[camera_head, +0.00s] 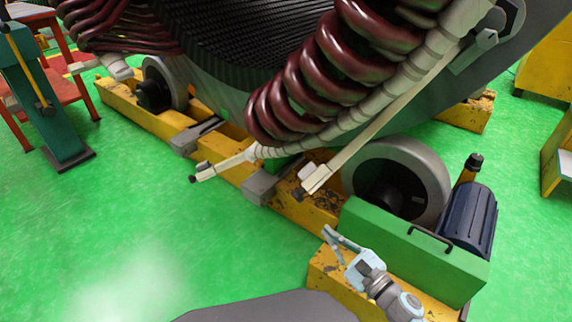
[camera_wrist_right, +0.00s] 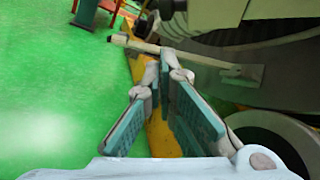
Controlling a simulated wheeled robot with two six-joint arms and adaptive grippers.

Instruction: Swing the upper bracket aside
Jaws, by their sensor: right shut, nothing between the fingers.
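The large stator (camera_head: 238,75) fills the top of the head view, with dark red coils (camera_head: 330,60) along its rim. A pale jointed bar (camera_head: 350,125) runs beside the coils, with a long cream bar (camera_head: 375,120) next to it. A shorter cream arm (camera_head: 225,164) points left; a similar one shows in the wrist view (camera_wrist_right: 133,43). A grey bracket (camera_head: 483,42) sits at the upper right; I cannot tell which part is the upper bracket. My right gripper (camera_head: 332,243) is shut and empty, below the cream bar and apart from it. Its fingers show in the wrist view (camera_wrist_right: 164,72).
A yellow base frame (camera_head: 125,105) with rollers (camera_head: 400,165) carries the stator. A green housing (camera_head: 410,245) and dark blue motor (camera_head: 470,220) stand close right of my right gripper. A teal stand (camera_head: 45,100) is far left. Green floor (camera_head: 120,220) is clear on the left.

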